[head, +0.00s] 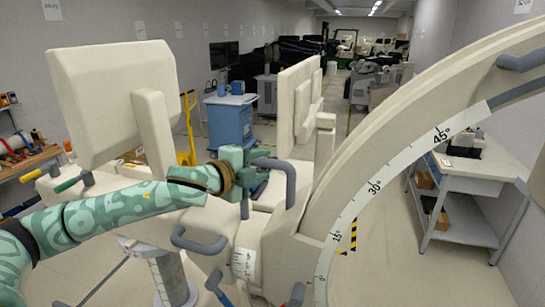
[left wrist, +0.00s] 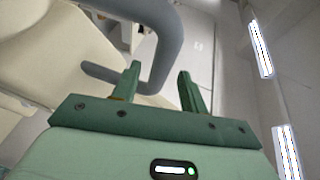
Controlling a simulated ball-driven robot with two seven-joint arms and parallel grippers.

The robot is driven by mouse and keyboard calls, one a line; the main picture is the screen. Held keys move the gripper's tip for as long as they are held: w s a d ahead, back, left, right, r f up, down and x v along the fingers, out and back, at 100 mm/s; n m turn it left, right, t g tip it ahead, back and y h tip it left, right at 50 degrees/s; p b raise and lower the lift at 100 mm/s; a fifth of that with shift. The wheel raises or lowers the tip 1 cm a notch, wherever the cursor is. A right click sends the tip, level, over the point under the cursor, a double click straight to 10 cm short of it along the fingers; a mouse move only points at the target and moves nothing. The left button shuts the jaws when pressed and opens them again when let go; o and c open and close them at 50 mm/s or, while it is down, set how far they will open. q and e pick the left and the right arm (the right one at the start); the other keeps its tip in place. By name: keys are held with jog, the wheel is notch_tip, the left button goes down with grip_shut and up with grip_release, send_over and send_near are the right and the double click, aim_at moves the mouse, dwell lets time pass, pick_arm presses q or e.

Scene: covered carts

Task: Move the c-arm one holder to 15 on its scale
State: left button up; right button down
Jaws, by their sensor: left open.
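The cream c-arm (head: 338,160) curves up to the right, its white scale (head: 356,207) marked 0, 15, 30 and 45. Its cream holder (head: 285,235) is at the lower end, by the 0 mark. A white drum scale (head: 243,263) is beside it; its reading is too small to tell. My left gripper (head: 256,188) is by a grey handle (head: 289,185) above the holder. In the left wrist view, the open fingers (left wrist: 160,86) point at the bent grey handle (left wrist: 167,55), part of which shows between the fingertips; contact is unclear. My right gripper is out of view.
More grey handles (head: 198,243) stick out below my left arm. Cream padded panels (head: 115,90) stand at the left. A blue cart (head: 230,120) is behind, and a table with a shelf (head: 470,175) stands right.

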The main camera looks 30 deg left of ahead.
pick_arm(q)
jog(key=p+x, duration=0.1)
jog(key=x, duration=0.3)
jog(key=shift+w+d, duration=0.1)
jog(key=shift+w, duration=0.15)
